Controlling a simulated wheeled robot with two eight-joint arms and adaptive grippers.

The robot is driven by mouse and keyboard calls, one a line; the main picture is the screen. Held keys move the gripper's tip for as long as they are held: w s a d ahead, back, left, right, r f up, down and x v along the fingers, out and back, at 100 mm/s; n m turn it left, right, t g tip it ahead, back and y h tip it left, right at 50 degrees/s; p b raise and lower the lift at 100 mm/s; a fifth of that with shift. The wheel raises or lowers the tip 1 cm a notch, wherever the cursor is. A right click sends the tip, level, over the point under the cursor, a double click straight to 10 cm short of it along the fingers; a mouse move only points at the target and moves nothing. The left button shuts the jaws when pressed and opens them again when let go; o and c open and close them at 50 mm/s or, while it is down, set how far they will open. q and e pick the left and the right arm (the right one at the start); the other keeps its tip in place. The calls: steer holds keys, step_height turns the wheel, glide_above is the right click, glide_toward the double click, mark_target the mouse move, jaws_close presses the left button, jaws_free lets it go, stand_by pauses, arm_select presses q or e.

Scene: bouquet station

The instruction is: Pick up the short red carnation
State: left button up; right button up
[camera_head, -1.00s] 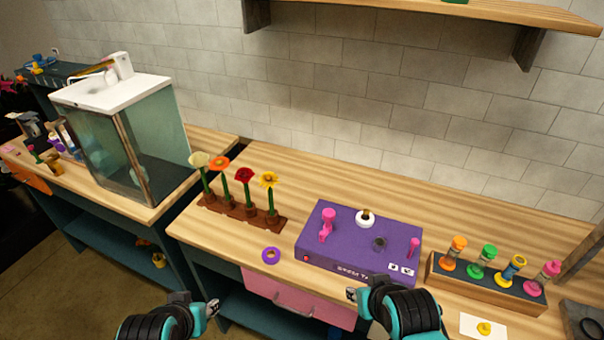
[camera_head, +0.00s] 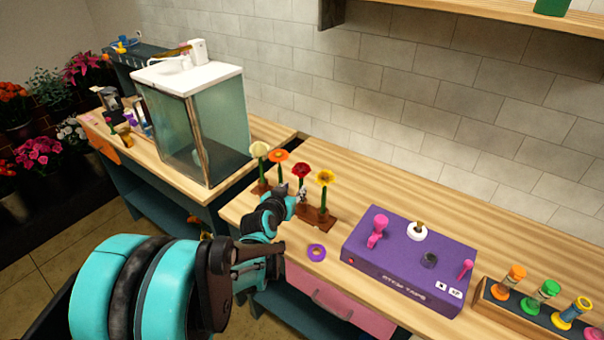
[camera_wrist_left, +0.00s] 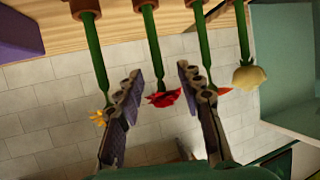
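The red carnation (camera_head: 302,170) stands upright on a green stem in the brown rack (camera_head: 318,217), between an orange flower (camera_head: 279,156) and a yellow flower (camera_head: 325,177). My left gripper (camera_head: 293,192) is in front of the rack, close to the red carnation's stem. In the left wrist view, which is upside down, the two fingers of my left gripper (camera_wrist_left: 162,92) are apart. The red bloom (camera_wrist_left: 163,98) shows in the gap between them, and the stem does not appear pinched. My right gripper is not in view.
A pale cream flower (camera_head: 259,149) stands at the rack's left end. A purple tape ring (camera_head: 317,253) lies in front of the rack. A purple box (camera_head: 408,262) stands to the right, and a glass tank (camera_head: 222,130) to the left.

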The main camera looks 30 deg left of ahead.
mark_target(300, 182)
arm_select(q)
steer(key=b+x, duration=0.1)
steer(key=x, duration=0.2)
steer(key=b+x, duration=0.1)
steer(key=x, duration=0.3)
steer(key=shift+d+r, duration=0.1)
steer(key=shift+d, duration=0.1)
steer(key=shift+w+a, duration=0.1)
steer(key=shift+w, duration=0.25)
steer(key=shift+c, duration=0.2)
jaws_close()
